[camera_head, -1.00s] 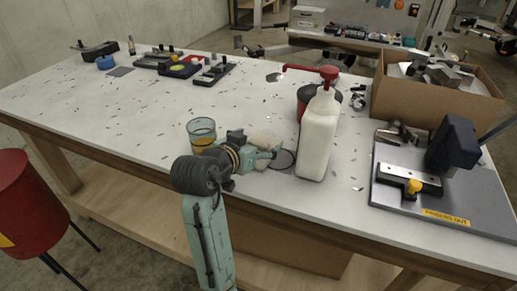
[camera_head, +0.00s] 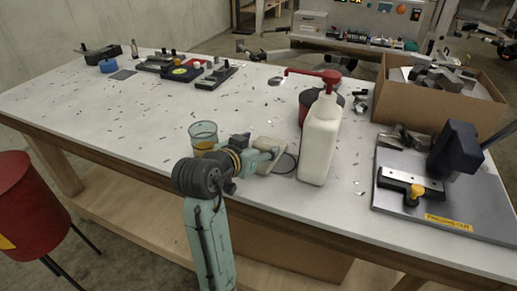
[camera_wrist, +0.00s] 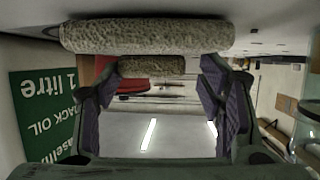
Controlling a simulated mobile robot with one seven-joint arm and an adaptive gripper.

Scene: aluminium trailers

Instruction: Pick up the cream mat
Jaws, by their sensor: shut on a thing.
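The cream mat (camera_head: 270,147) is at the front middle of the table in the head view, at the tip of my gripper (camera_head: 264,155). In the wrist view it shows as a rough beige roll (camera_wrist: 147,37) across the top, with a second, shorter beige part (camera_wrist: 150,66) between the fingertips. My gripper (camera_wrist: 157,72) is shut on the mat, one finger at each side. The head view does not clearly show whether the mat is clear of the table. My wrist hides part of the grip.
A white pump bottle (camera_head: 319,140) stands close right of the mat, with a dark ring (camera_head: 288,163) between. A glass with amber liquid (camera_head: 203,137) stands close left. A grey fixture plate (camera_head: 455,205) and a cardboard box (camera_head: 425,110) are at right. Small shavings litter the table (camera_head: 110,115).

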